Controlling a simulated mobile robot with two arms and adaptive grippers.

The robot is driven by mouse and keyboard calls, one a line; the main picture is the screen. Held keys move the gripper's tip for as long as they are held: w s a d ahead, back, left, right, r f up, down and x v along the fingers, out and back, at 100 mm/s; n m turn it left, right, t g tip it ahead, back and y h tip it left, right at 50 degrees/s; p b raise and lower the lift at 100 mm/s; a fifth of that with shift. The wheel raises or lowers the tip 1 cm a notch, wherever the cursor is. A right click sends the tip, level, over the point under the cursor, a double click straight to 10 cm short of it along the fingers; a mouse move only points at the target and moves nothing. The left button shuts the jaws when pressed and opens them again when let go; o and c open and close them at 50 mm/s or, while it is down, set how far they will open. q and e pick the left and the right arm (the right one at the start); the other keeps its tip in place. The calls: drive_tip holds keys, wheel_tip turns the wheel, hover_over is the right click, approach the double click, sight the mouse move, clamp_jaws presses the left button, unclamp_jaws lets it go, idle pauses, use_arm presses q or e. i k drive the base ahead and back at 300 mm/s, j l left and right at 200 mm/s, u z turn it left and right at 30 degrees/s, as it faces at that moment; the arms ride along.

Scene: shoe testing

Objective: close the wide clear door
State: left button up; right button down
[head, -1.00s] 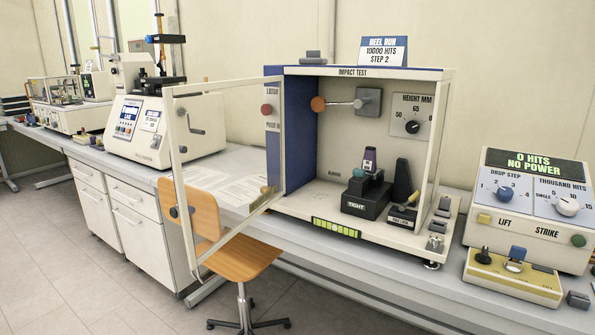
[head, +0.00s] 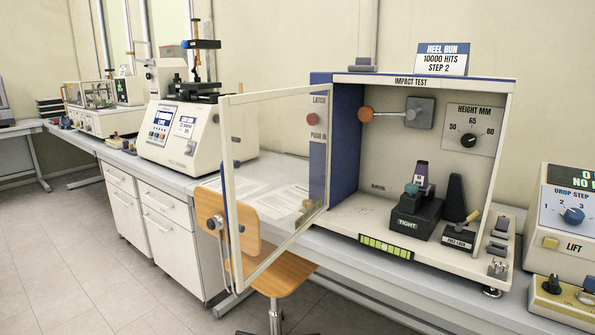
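The wide clear door (head: 275,168) stands swung open on the left side of the impact test cabinet (head: 430,80). It is a clear pane in a pale frame, hinged near the cabinet's blue left wall, and its free edge points toward me and the left. A dark round knob with a metal part (head: 216,223) sits low on the free edge. The red latch button (head: 313,119) is on the panel beside the cabinet opening, labelled "LATCH" and "PUSH IN". Neither of my grippers is in the head view.
An orange chair (head: 270,262) stands on the floor behind the door's lower part. Inside the cabinet are a hammer (head: 366,114), a dark clamp block (head: 414,219) and a black wedge (head: 455,198). A control box (head: 570,220) stands at the right. Floor at the left is clear.

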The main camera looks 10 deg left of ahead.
sight(227, 165)
drive_tip(key=i+j+z, duration=0.25)
drive_tip(key=j+z, duration=0.2)
drive_tip(key=j, duration=0.75)
drive_tip(key=j+z, duration=0.45)
drive_tip(key=j, duration=0.8)
drive_tip(key=i, duration=0.05)
